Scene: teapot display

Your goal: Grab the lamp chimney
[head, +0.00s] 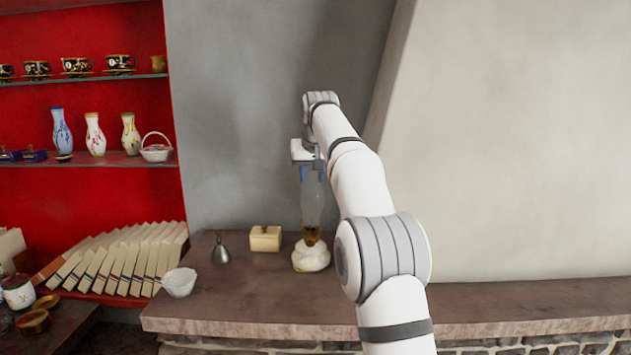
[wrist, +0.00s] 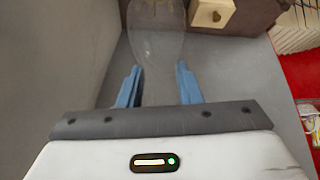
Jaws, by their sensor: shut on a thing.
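The lamp chimney (head: 312,205) is a clear glass tube standing upright over a brown burner and a white lamp base (head: 311,256) on the stone ledge. My gripper (head: 312,174) comes from above with its blue fingers at the chimney's top end. In the wrist view the chimney (wrist: 157,50) runs between the two blue fingers of my gripper (wrist: 160,88), which are shut on it. The chimney's lower end looks to be at the burner; whether it touches is hard to tell through the glass.
On the ledge (head: 240,308), left of the lamp, are a cream box (head: 266,238), a small grey bell (head: 220,249) and a white bowl (head: 180,282). Red shelves with vases and cups stand at left. A grey wall is close behind. The ledge's right part is clear.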

